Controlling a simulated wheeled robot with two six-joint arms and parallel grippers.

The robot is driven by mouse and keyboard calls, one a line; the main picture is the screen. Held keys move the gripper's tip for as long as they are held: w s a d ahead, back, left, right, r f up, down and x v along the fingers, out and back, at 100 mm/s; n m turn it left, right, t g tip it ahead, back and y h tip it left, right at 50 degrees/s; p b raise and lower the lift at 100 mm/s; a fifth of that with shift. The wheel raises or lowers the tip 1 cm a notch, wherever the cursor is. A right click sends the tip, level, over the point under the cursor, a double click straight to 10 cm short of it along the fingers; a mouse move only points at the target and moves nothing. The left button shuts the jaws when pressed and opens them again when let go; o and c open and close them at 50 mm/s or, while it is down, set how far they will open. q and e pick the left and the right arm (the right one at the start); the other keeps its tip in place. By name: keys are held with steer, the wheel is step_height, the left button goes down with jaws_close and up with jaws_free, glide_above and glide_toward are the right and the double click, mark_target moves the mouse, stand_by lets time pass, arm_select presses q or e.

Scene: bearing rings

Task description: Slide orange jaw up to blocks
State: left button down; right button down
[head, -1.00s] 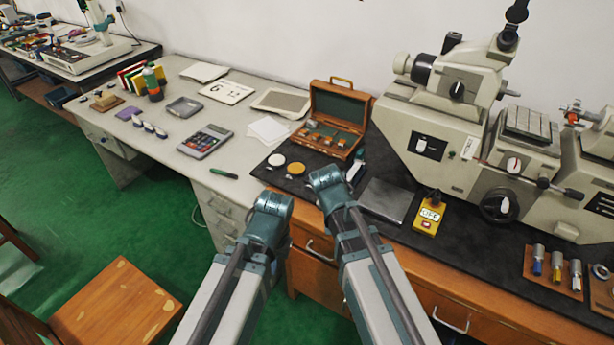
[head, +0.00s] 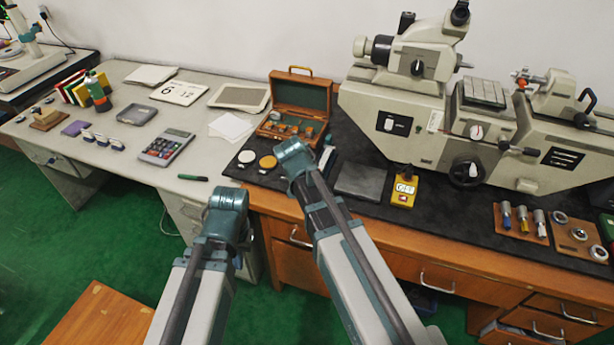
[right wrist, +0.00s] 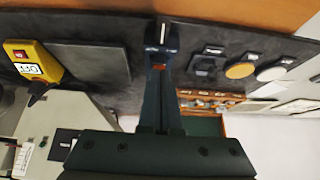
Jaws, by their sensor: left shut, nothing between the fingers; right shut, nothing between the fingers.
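An orange-red part (head: 521,80) sits on the grey measuring machine at the right in the head view; I cannot tell whether it is the orange jaw. Small blocks (head: 290,128) lie in the open wooden case, too small to make out singly. My left gripper (head: 246,238) is shut and empty in front of the bench edge, largely hidden behind its wrist. My right gripper (right wrist: 161,55) is shut and empty in the right wrist view, over the black mat between the grey plate and the round discs. In the head view its own arm mostly hides it.
On the black mat (head: 452,212) lie a grey plate (head: 360,181), a yellow switch box (head: 404,190), a white disc (head: 247,156) and an orange-yellow disc (head: 268,162). The large measuring machine (head: 400,110) blocks the back right.

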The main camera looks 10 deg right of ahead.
steer(key=w+d+f+b, duration=0.2)
steer(key=w+f, duration=0.1)
steer(key=shift+w+f+b, duration=0.1)
steer(key=shift+f+b, duration=0.05)
steer(key=shift+b, duration=0.25)
steer(key=shift+w+d+f, duration=0.2)
steer(key=shift+w+d, duration=0.15)
steer(key=shift+w, duration=0.1)
steer(key=shift+w+d, duration=0.15)
steer(key=shift+w, duration=0.05)
steer(key=shift+s, duration=0.15)
steer(key=shift+s+a, duration=0.6)
steer(key=shift+s, duration=0.15)
steer(key=r+p, duration=0.2)
steer(key=s+r+p, duration=0.1)
steer(key=r, duration=0.1)
steer(key=shift+a+r+p, duration=0.1)
steer(key=shift+a+p, duration=0.2)
steer(key=shift+p, duration=0.1)
